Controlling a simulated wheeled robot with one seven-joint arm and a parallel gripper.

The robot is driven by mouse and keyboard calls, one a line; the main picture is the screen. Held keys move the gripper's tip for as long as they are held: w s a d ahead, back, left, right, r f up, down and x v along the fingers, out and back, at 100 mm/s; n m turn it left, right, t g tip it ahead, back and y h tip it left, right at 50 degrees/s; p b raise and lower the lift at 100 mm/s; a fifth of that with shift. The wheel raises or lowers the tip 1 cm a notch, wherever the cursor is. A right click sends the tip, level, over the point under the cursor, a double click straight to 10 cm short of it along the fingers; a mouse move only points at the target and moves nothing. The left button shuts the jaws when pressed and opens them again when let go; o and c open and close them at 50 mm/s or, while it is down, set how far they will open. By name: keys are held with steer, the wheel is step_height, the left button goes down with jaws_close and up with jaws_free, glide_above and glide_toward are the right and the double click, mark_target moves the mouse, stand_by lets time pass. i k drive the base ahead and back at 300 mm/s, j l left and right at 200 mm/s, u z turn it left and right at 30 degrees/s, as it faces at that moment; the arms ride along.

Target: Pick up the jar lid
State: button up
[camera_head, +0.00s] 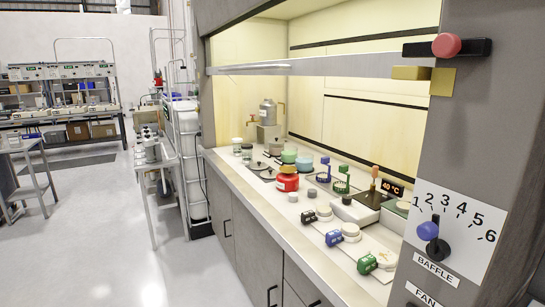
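I cannot single out the jar lid with certainty. Two small jars, one pale-topped (237,146) and one dark-topped (247,153), stand farther back at the left edge of the bench. My gripper is not in view.
The raised hood sash (330,66) crosses above the bench. Blue, green and black valve-like pieces (333,238) line the bench front. A baffle knob (428,231) is at right. A cart (154,165) stands left; the floor (90,240) is clear.

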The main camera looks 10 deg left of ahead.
mark_target(259, 165)
steer(key=i+j, duration=0.6)
steer(key=j, duration=0.25)
steer(key=i+j+z, duration=0.1)
steer(key=i+j, duration=0.5)
steer(key=j, duration=0.25)
steer(key=i+j, duration=0.3)
steer(key=j, duration=0.15)
steer(key=i+j+z, duration=0.1)
steer(key=i+j, duration=0.2)
steer(key=j, duration=0.15)
steer(key=i+j, duration=0.25)
steer(key=j, duration=0.2)
